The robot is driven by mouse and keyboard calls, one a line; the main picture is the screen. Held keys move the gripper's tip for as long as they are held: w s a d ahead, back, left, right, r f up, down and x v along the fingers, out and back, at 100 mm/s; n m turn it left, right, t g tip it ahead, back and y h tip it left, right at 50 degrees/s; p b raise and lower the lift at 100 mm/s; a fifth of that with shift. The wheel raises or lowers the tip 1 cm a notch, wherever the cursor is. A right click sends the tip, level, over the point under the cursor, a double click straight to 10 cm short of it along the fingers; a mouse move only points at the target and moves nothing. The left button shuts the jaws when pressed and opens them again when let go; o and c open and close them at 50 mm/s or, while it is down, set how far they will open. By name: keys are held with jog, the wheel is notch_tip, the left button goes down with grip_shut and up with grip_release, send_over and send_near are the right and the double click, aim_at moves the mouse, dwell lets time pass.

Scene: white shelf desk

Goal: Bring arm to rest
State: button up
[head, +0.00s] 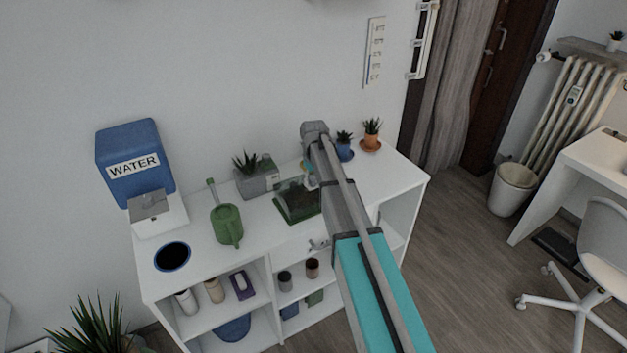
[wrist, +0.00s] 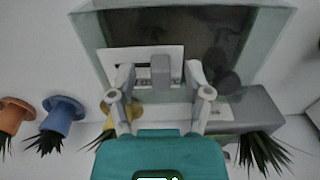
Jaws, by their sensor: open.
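My arm reaches out over the white shelf desk (head: 205,258) in the head view. My gripper (wrist: 160,75) is open in the wrist view, its two fingers spread apart with a gap between them. A glass terrarium (wrist: 265,30) with dark contents lies beyond the fingertips. A small white panel with a grey block shows between the fingers; I cannot tell whether they touch it. In the head view the terrarium (head: 285,203) stands on the desk top just left of my arm. My gripper is mostly hidden there behind my arm.
On the desk top stand a blue water dispenser (head: 130,155), a green watering can (head: 228,224), a grey planter (head: 258,180), a blue pot (head: 344,152) and an orange pot (head: 371,142). A yellow pot (wrist: 120,107) shows beside the left finger.

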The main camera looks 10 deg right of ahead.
jog(key=s+a+r+m+p, duration=0.1)
jog(key=s+r+m+p, duration=0.1)
jog(key=s, duration=2.6)
jog(key=shift+a+m, duration=0.2)
jog(key=shift+m, duration=0.6)
